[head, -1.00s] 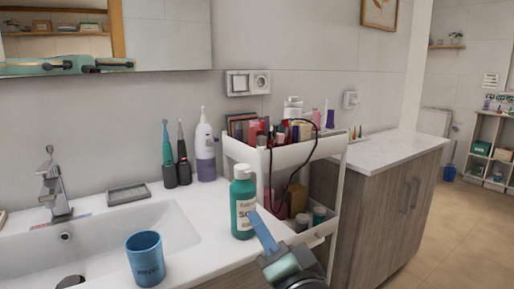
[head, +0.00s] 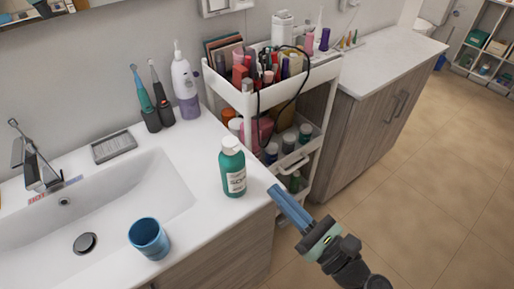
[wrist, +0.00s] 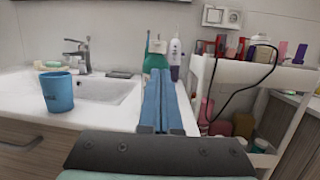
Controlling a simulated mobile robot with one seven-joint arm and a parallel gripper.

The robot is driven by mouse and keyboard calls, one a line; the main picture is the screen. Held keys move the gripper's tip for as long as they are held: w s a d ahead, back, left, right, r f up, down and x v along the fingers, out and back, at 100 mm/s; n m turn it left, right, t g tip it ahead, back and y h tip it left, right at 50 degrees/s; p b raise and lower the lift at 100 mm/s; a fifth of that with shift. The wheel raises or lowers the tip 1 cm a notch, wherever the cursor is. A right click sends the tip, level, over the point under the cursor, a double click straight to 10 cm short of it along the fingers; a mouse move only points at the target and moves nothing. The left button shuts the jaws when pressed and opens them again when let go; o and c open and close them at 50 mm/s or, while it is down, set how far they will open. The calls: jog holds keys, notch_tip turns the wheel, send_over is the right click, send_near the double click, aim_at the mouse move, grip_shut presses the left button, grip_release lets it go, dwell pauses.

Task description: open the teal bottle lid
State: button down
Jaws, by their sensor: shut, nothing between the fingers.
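The teal bottle (head: 233,171) stands upright on the white counter, right of the sink, with a white lid (head: 231,145) on top. My gripper (head: 273,190) is at the lower right of the bottle in the head view, apart from it, past the counter's front edge. Its blue fingers are shut together and empty. In the wrist view the fingers (wrist: 163,82) point toward the teal bottle (wrist: 152,62) and hide its lower part. The white lid (wrist: 157,46) shows above the fingertips.
A blue cup (head: 149,240) stands by the sink (head: 100,215). Two electric toothbrushes (head: 160,100) and a white and purple dispenser (head: 186,85) stand behind. A white cart (head: 262,100) full of cosmetics is right of the counter. Open floor (head: 430,200) lies at right.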

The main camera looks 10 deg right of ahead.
jog(key=p, duration=0.1)
send_near(232, 144)
jog(key=w+a, duration=0.2)
jog(key=w, duration=0.2)
jog(key=shift+w+a+f, duration=0.25)
jog(key=shift+w+a, duration=0.15)
jog(key=shift+r+p, duration=0.1)
jog(key=shift+p, duration=0.25)
jog(key=shift+s+r+p, duration=0.1)
jog(key=shift+r+p, duration=0.1)
jog(key=shift+p, duration=0.6)
